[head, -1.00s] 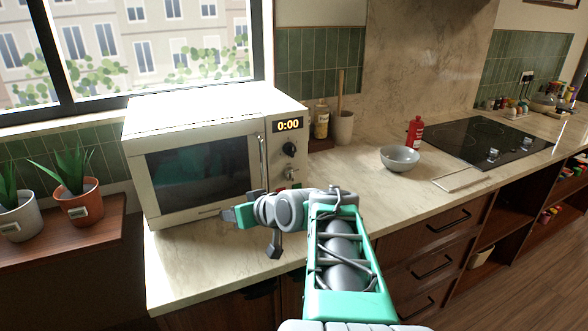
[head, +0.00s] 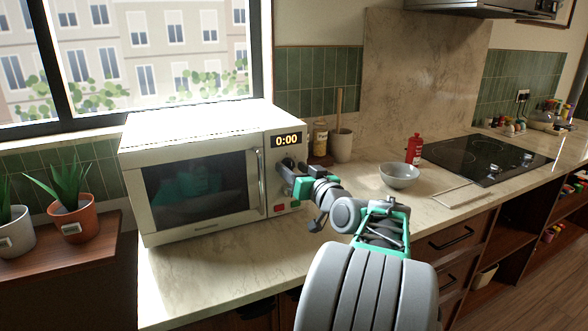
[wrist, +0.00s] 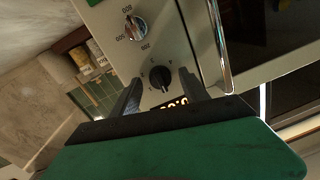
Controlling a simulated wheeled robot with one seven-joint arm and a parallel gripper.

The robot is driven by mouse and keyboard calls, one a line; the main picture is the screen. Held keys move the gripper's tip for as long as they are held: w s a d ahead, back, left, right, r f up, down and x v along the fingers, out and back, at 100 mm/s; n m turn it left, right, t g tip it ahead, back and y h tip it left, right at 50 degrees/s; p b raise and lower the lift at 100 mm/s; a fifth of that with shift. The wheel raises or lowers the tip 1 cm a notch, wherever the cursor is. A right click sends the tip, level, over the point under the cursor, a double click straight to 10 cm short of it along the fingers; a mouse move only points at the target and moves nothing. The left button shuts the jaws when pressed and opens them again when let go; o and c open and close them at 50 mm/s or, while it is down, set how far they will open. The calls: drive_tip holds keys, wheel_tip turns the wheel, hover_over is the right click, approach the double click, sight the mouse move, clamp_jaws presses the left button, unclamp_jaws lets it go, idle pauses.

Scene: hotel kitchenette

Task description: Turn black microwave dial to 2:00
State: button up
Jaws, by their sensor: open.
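The cream microwave (head: 205,120) stands on the counter with its door shut, and its display (head: 286,140) reads 0:00. The black dial (wrist: 160,77) shows in the wrist view just below the display's side of the panel; in the head view my gripper mostly covers it. A silver dial (wrist: 135,27) with numbers around it sits farther along the panel. My gripper (wrist: 160,80) is open and empty, its two dark fingers pointing at the panel on either side of the black dial. I cannot tell whether they touch it. In the head view my gripper (head: 284,176) is at the panel.
A red button (head: 280,208) sits low on the panel, and the door handle (head: 261,167) is left of it.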

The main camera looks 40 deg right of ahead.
drive_tip(key=shift+c, duration=0.4)
clamp_jaws()
